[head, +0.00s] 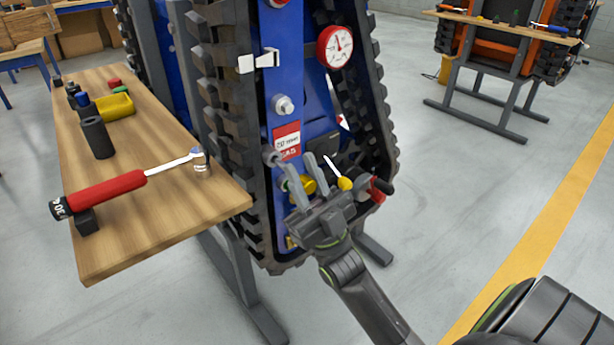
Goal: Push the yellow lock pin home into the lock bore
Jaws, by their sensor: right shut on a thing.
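My right gripper (293,177) reaches up from below to the lower end of the blue track frame (285,65). Its two grey fingers are shut on a yellow piece (304,185), which looks like the yellow lock pin. The fingers and palm hide part of it. The lock bore cannot be made out behind the gripper, so I cannot tell how deep the pin sits. A second yellow part (345,184), with a pale thin rod, shows just right of the fingers. My left gripper is not in view.
A red handle (380,190) with a black end is close right of the gripper. Rubber track (380,110) surrounds the frame. A pressure gauge (335,46) is above. A wooden bench (180,215) at left holds a red torque wrench (110,190).

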